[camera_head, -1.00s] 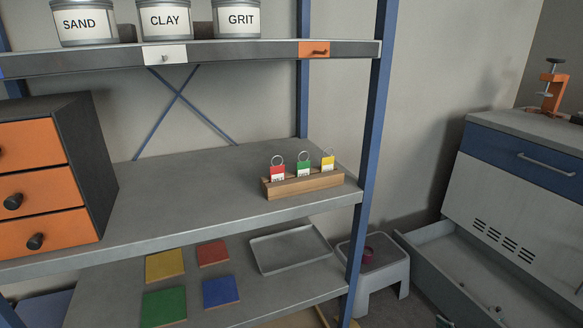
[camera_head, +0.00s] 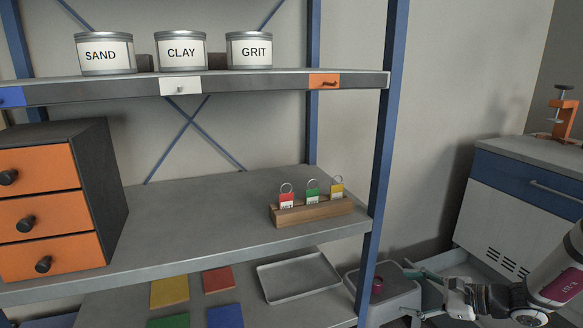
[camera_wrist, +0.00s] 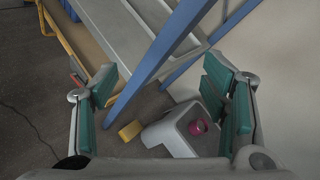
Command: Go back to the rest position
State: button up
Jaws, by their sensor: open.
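My gripper (camera_head: 413,288) is at the lower right of the head view, beside the shelf's blue right-hand post. Its teal fingers are spread apart and nothing is between them. In the wrist view my gripper (camera_wrist: 165,100) has the post, a pale stool and the floor beyond its open fingers. The arm reaches in from the right edge of the head view.
A blue shelf post (camera_head: 383,130) stands close to the gripper. The pale stool (camera_wrist: 165,136) bears a pink-red item (camera_wrist: 198,127). A wooden rack (camera_head: 312,211) with coloured tags is on the middle shelf. A cabinet (camera_head: 510,190) stands at right.

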jog(key=s+a+r+n+g+h, duration=0.2)
jog(key=s+a+r+n+g, duration=0.6)
jog(key=s+a+r+n, duration=0.65)
jog(key=s+d+r+n+h, duration=0.1)
jog(key=s+r+h, duration=0.2)
jog(key=s, duration=0.6)
jog(key=s+d+r+n+h, duration=0.1)
jog(key=s+r+n+h, duration=0.15)
jog(key=s, duration=0.55)
jog(key=s+d+r+n+h, duration=0.1)
jog(key=s+r+h, duration=0.2)
jog(key=s, duration=0.6)
notch_tip(320, 180, up, 33)
jog(key=t+p, duration=0.4)
jog(key=p, duration=2.8)
jog(key=shift+w+d+r, duration=0.15)
jog(key=shift+d+r, duration=0.05)
jog(key=shift+d, duration=0.15)
